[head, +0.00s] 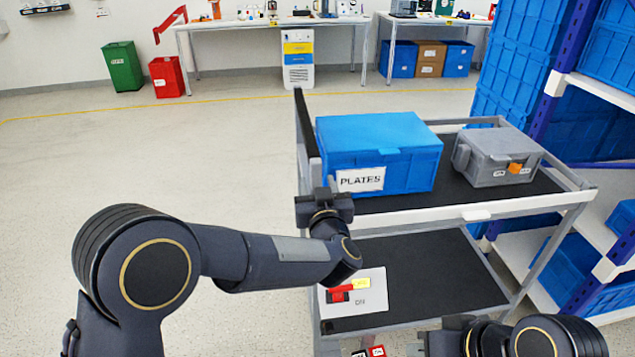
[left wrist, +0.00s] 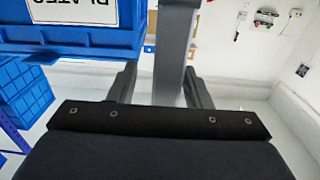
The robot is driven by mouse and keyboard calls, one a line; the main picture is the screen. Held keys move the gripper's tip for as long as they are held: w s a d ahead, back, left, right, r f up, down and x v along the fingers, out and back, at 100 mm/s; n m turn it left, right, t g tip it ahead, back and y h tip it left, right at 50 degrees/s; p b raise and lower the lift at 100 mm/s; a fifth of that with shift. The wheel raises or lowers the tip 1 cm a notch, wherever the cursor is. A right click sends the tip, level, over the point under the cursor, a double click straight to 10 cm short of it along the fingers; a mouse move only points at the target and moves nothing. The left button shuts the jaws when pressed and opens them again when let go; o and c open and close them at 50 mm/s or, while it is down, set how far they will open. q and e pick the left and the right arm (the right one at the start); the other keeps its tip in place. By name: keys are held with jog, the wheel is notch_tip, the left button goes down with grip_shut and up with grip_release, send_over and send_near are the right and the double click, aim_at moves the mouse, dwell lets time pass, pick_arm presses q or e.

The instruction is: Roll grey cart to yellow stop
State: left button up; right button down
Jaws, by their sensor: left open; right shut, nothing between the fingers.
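The grey cart (head: 487,213) stands ahead with two black-topped shelves. On its upper shelf are a blue box labelled PLATES (head: 375,135) and a smaller grey box (head: 490,160). My left gripper (head: 324,200) is at the cart's near left corner, open. In the left wrist view its fingers (left wrist: 160,85) lie on either side of a grey upright (left wrist: 175,50) of the cart; I cannot tell whether they touch it. My right gripper (head: 443,328) is low at the bottom edge, shut and empty, in front of the cart. No clear yellow stop shows, only a yellow floor line (head: 230,101) behind.
A panel with red and yellow parts (head: 353,291) shows at the lower shelf's left. A blue-bin rack (head: 560,85) stands close on the right. Green (head: 122,66) and red (head: 167,77) bins and workbenches (head: 270,24) line the back. The floor to the left is clear.

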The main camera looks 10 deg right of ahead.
pick_arm(q)
jog(key=s, duration=0.6)
jog(key=shift+s, duration=0.25)
jog(key=shift+a, duration=0.1)
